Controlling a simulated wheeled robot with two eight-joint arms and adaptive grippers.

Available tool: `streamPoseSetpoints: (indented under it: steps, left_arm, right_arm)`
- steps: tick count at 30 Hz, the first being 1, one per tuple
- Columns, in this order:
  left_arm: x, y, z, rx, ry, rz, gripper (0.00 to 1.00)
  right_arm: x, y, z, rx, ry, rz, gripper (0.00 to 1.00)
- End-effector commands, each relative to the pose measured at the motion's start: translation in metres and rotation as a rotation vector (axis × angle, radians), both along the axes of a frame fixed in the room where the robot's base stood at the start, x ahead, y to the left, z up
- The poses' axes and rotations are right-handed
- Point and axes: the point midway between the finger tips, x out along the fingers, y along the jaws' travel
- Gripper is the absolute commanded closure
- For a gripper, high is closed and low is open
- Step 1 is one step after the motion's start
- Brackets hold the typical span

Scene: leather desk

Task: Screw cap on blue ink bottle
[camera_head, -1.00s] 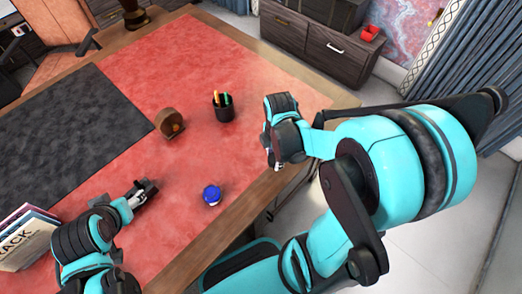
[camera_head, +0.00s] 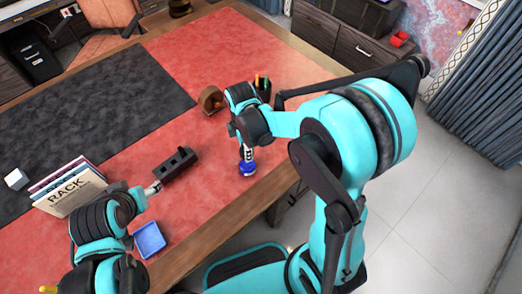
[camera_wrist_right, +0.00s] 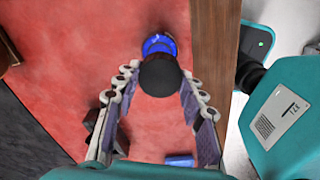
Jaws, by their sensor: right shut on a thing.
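The blue ink bottle (camera_head: 247,168) stands upright on the red desk top near its wooden edge. In the right wrist view the bottle (camera_wrist_right: 160,43) shows just beyond a dark round cap (camera_wrist_right: 160,77). My right gripper (camera_head: 247,155) is directly over the bottle and shut on the cap, which sits between its fingertips (camera_wrist_right: 159,80). The cap overlaps the bottle in that view; I cannot tell whether they touch.
A pen cup (camera_head: 263,88) and a round brown wooden holder (camera_head: 210,100) stand behind my right gripper. A blue square tray (camera_head: 150,240) lies near the front edge. Red surface between the grippers is clear.

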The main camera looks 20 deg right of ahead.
Motion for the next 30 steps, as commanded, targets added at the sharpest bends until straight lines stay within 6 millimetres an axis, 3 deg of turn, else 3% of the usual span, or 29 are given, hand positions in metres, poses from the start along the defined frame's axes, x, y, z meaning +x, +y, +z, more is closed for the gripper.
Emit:
streamPoseSetpoints:
  steps: [18,30]
  left_arm:
    - [0.000,0.000,-0.031,0.000,0.000,0.000,0.38]
    - [0.000,0.000,-0.037,0.000,0.000,0.000,0.38]
  right_arm:
    - [0.001,0.002,-0.041,0.000,0.000,0.000,0.74]
    - [0.001,0.001,-0.048,0.000,0.000,0.000,0.74]
